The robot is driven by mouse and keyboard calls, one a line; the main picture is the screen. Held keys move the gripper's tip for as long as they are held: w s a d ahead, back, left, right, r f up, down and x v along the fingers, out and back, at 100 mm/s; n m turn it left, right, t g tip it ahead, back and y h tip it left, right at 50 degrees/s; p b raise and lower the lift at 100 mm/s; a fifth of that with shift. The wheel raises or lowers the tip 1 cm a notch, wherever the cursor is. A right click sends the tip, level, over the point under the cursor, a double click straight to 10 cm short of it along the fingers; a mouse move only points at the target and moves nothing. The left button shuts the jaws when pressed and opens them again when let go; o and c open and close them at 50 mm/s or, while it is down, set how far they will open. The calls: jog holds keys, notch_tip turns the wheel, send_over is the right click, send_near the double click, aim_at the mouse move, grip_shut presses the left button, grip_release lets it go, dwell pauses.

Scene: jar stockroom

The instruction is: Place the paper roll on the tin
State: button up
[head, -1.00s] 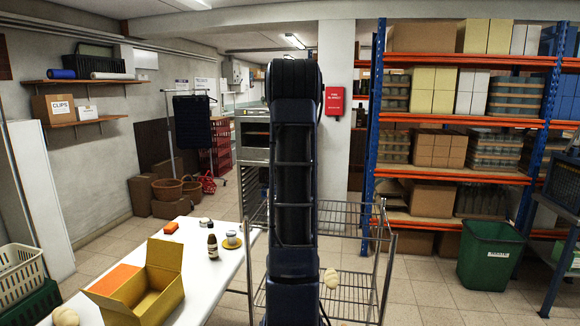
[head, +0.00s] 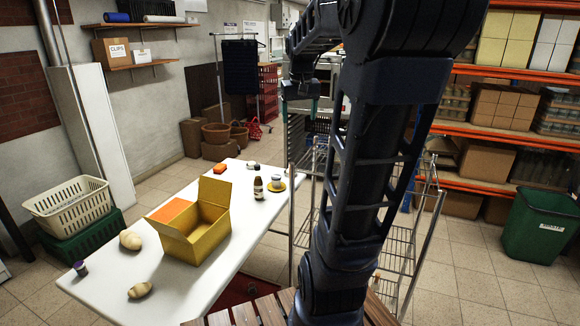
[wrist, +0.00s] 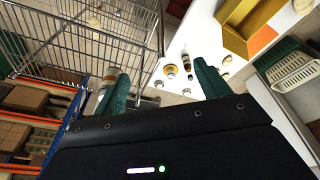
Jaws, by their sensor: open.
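My gripper (head: 300,104) hangs from the raised arm beyond the table's far right corner, above the wire rack. Its two teal fingers are apart, with nothing visible between them; they also show in the wrist view (wrist: 162,88). A small cylinder (head: 277,182) stands on a yellow saucer on the white table. A small pale and dark item (head: 250,164) lies near the table's far edge. Either could be the tin or the paper roll; both are too small to tell. A long white roll (head: 163,18) lies on the wall shelf. The gripper touches none of them.
The wire rack (head: 418,215) stands right of the table. A green bin (head: 540,225) is far right.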

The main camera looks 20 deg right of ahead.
jog(key=s+a+f+t, duration=0.1)
jog(key=s+a+f, duration=0.3)
jog(key=s, duration=0.4)
jog(key=s+a+f+n+t, duration=0.1)
jog(key=s+a+f, duration=0.4)
jog(key=s, duration=0.3)
jog(key=shift+s+a+n+y, duration=0.15)
jog(key=shift+a+n+y, duration=0.2)
jog(key=shift+a, duration=0.2)
